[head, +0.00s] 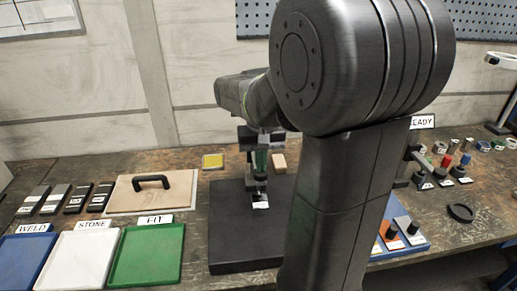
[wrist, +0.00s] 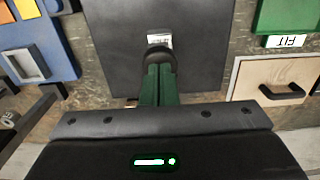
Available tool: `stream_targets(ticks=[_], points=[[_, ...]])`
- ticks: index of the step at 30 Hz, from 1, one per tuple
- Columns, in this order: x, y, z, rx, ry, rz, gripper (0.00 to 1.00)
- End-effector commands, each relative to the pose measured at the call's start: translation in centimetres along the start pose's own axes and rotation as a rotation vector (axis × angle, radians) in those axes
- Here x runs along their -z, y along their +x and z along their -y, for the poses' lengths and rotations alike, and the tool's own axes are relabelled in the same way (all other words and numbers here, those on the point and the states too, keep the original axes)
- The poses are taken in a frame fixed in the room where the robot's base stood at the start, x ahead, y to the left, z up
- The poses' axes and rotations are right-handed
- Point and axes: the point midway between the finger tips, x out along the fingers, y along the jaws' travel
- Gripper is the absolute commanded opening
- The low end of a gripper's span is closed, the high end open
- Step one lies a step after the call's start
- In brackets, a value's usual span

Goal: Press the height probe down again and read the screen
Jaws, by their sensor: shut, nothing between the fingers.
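My gripper (head: 262,160) is shut and points down over the black plate (head: 228,235) in the head view. Its green fingers (wrist: 157,84) are together in the wrist view, with nothing visible between them. The height probe (head: 259,188) is a small dark post on the plate, with a white label in front. In the wrist view its dark round top (wrist: 158,55) is at the fingertips; I cannot tell whether they touch it. The screen (head: 423,122) is a white panel at right; my arm covers its left end, and "EADY" shows.
Blue, white and green trays (head: 147,255) lie left of the plate, with a handled wooden board (head: 150,190) behind. A yellow pad (head: 213,161) and a tan block (head: 279,163) lie at the back. Several small parts and a black ring (head: 461,212) are at right.

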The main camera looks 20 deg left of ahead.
Motion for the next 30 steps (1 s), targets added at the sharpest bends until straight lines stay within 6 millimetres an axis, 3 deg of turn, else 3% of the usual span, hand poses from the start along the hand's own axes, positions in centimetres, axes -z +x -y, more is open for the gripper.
stream_targets(ticks=[18, 30], points=[[0.0, -5.3, 0.0, 0.000, 0.000, 0.000, 0.00], [0.0, -5.7, 0.0, 0.000, 0.000, -0.001, 0.00]])
